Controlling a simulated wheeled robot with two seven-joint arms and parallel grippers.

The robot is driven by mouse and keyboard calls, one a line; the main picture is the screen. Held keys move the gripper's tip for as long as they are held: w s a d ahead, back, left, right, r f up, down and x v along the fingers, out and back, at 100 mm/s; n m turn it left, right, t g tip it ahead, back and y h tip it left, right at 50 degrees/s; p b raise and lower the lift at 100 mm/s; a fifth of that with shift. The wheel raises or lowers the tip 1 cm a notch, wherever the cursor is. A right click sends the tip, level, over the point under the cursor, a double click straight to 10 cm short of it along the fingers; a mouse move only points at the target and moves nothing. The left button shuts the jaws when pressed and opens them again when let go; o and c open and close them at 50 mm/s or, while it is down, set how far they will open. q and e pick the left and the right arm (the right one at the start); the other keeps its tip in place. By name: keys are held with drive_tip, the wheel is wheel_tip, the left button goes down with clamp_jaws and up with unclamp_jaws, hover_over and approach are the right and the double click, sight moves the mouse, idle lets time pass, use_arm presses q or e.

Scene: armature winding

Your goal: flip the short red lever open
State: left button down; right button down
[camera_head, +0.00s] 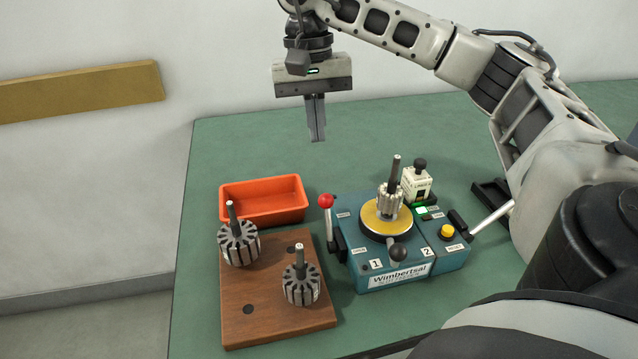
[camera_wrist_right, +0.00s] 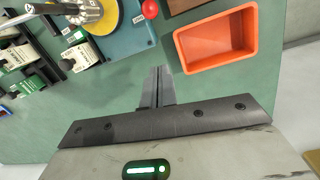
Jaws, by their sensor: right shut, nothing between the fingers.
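The short lever with a red ball knob (camera_head: 326,201) stands upright at the left side of the teal winding machine (camera_head: 385,282). Its red ball also shows at the top of the right wrist view (camera_wrist_right: 150,9). My right gripper (camera_head: 317,138) hangs above the back of the table, behind and above the lever, apart from it. Its fingers point down, are shut together and hold nothing; they also show in the right wrist view (camera_wrist_right: 159,70). My left gripper is in neither view.
An orange bin (camera_head: 262,219) stands left of the lever. A wooden board (camera_head: 235,315) with two armatures lies in front of the bin. Another armature (camera_head: 390,200) sits on the machine's yellow disc. A silver handle (camera_head: 492,218) juts out right. The green table's back is clear.

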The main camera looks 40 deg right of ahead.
sight(329, 224)
drive_tip(key=f, duration=0.6)
drive_tip(key=s+f, duration=0.1)
drive_tip(key=f, duration=0.2)
drive_tip(key=shift+s+f, duration=0.1)
drive_tip(key=shift+f, duration=0.15)
drive_tip(key=shift+s+a, duration=0.3)
drive_tip(key=shift+a, duration=0.05)
drive_tip(key=shift+s+a+r+p, duration=0.15)
drive_tip(key=shift+s+a+r, duration=0.15)
drive_tip(key=shift+s+a, duration=0.2)
drive_tip(key=shift+s+a+r+p, duration=0.15)
drive_tip(key=shift+s+a+r, duration=0.2)
drive_tip(key=shift+s, duration=0.25)
drive_tip(key=shift+w+a, duration=0.1)
